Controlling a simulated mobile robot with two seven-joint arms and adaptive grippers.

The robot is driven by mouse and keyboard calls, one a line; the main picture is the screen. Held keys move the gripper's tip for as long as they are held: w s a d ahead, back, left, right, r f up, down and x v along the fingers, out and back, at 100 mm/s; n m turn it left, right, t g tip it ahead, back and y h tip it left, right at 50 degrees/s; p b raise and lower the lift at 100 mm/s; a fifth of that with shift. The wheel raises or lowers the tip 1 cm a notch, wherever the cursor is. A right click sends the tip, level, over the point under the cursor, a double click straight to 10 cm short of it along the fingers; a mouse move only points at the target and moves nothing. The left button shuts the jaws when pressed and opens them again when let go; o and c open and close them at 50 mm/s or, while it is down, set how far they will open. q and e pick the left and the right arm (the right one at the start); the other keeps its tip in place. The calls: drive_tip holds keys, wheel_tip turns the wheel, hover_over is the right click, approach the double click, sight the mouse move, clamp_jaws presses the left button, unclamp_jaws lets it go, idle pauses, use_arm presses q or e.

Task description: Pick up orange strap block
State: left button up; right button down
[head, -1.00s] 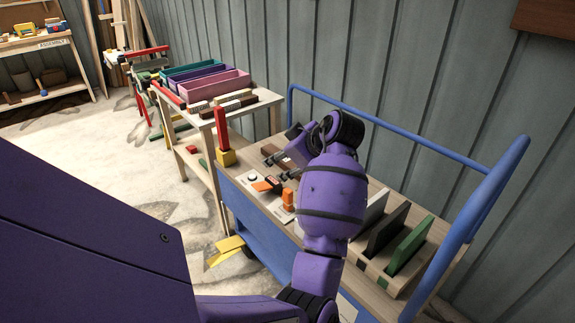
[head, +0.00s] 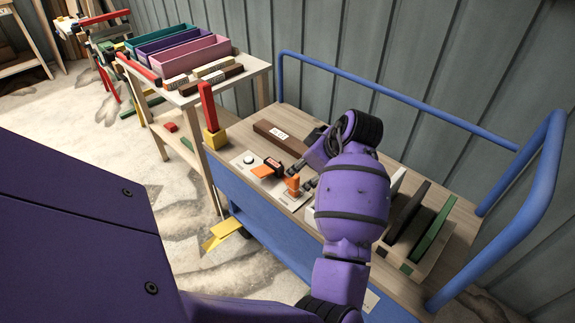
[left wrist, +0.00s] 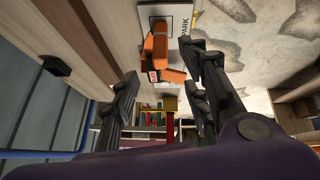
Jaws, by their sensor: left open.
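An orange block (head: 292,184) stands upright on a white card on the cart's wooden top, and it also shows in the left wrist view (left wrist: 155,46). Behind it lie a dark block with a small label (head: 273,166) and a flat orange piece (head: 260,171); which orange piece is the strap block I cannot tell for sure. My left gripper (head: 301,177) is open and empty, close by the upright orange block. In the left wrist view the orange pieces show between and beyond the spread fingers of my left gripper (left wrist: 162,68). My right gripper is out of view.
The cart has a blue rail (head: 400,100) behind and at the right. Dark and green panels (head: 432,235) stand in a wooden rack at the right. A long brown block (head: 272,133) lies behind. A yellow-based red post (head: 208,108) stands at the cart's left end.

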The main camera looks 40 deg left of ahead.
sight(297, 178)
use_arm(q)
drive_tip(key=b+x, duration=0.1)
drive_tip(key=x, duration=0.6)
drive_tip(key=shift+f, duration=0.35)
drive_tip(key=shift+r, duration=0.1)
clamp_jaws()
